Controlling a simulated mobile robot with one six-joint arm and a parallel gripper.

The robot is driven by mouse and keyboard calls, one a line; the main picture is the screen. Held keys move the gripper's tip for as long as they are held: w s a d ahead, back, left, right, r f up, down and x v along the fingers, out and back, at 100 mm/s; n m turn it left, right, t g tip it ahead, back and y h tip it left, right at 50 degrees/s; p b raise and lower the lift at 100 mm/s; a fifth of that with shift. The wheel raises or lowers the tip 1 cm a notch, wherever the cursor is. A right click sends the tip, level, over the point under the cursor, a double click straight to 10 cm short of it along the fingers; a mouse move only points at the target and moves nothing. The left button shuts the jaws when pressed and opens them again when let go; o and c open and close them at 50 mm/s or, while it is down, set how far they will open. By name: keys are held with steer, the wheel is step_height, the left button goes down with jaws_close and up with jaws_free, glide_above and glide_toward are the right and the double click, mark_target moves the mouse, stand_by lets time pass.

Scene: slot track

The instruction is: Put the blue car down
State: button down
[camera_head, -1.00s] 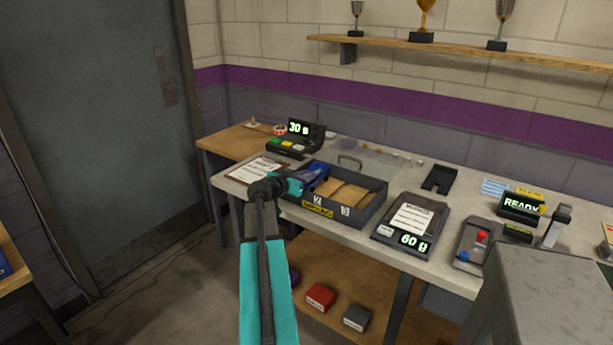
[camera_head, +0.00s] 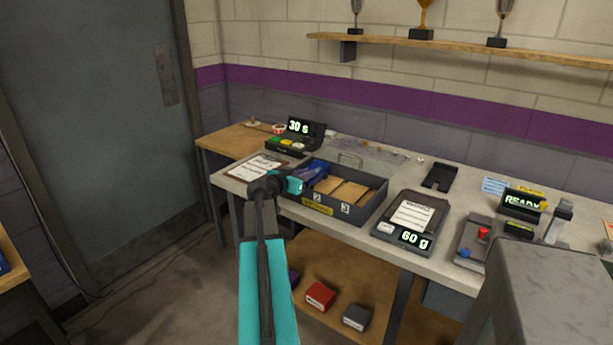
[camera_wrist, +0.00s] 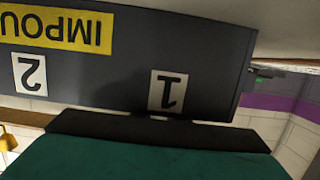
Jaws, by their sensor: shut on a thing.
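The blue car (camera_head: 314,170) shows as a small dark blue shape at the left end of the grey impound box (camera_head: 367,207), in the compartment behind label 1. My teal gripper (camera_head: 297,182) reaches over the box's front wall there and is shut on the car. The gripper hides part of the car, and I cannot tell whether the car touches the compartment floor. The wrist view shows the box's front wall (camera_wrist: 120,75) upside down and close up, with labels 1 and 2 and a yellow plate. The fingertips and the car are hidden in that view.
A clipboard (camera_head: 252,167) lies left of the box and a timer reading 30 s (camera_head: 298,132) stands behind it. A scale reading 60 g (camera_head: 412,220) stands to the right. The other box compartments show tan floors (camera_head: 342,190).

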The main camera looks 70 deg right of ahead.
steer(key=shift+s+a+f+b, duration=0.15)
steer(key=shift+f+b, duration=0.25)
steer(key=shift+f, duration=0.3)
steer(key=c, duration=1.7)
jaws_free()
steer(key=shift+r+p, duration=0.3)
steer(key=shift+p, duration=0.2)
steer(key=shift+r+p, duration=0.45)
steer(key=shift+p, duration=0.35)
steer(key=b+v, duration=0.2)
steer(key=v, duration=0.9)
steer(key=shift+r, duration=0.15)
steer(key=shift+w+a+r, duration=0.1)
steer(key=shift+w+a, duration=0.15)
steer(key=shift+a, duration=0.1)
steer(key=shift+w, duration=0.1)
